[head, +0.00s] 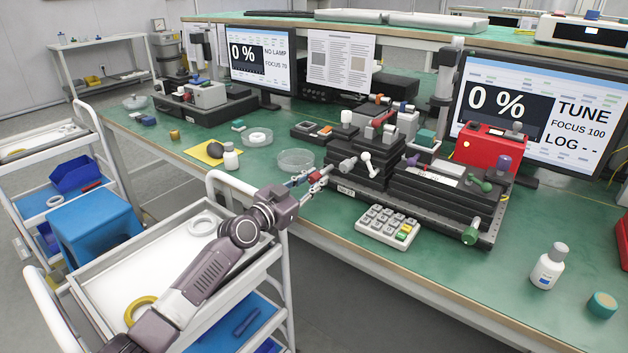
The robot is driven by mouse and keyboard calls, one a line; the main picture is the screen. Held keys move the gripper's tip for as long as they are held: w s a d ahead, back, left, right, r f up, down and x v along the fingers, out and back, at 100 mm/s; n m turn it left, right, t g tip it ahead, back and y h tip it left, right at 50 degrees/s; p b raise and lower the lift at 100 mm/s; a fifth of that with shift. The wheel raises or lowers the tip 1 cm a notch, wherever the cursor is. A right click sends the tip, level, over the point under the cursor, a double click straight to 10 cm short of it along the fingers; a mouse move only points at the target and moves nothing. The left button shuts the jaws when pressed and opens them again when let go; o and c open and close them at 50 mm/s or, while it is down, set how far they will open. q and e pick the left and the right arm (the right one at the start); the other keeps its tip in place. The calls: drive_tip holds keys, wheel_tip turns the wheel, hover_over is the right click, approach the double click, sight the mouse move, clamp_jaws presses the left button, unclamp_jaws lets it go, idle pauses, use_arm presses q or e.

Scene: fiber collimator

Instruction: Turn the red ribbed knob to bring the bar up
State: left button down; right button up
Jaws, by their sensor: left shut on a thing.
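My left gripper (316,178) reaches in from the left at the front of the black stage. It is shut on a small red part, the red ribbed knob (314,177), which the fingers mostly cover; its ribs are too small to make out. The right monitor (541,120) reads 0 %, TUNE, FOCUS 100 and LOG with dashes. No raised bar shows in its dark panel. The left monitor (262,62) reads 0 %, NO LAMP, FOCUS 70. My right gripper is out of view.
The black stage (440,205) carries several other knobs, including a green one (470,235) and a white lever (367,162). A keypad (388,228) lies in front. A white bottle (549,266) stands at right. A white cart (150,250) stands under my arm.

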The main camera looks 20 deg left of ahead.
use_arm(q)
drive_tip(key=shift+n, duration=0.3)
drive_tip(key=n, duration=0.3)
drive_tip(key=shift+b, duration=0.3)
drive_tip(key=n, duration=0.3)
drive_tip(key=shift+n, duration=1.1)
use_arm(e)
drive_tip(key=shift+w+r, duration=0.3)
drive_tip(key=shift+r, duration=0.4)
use_arm(q)
drive_tip(key=shift+r, duration=0.1)
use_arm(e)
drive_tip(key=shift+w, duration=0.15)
use_arm(q)
drive_tip(key=c, duration=1.7)
unclamp_jaws()
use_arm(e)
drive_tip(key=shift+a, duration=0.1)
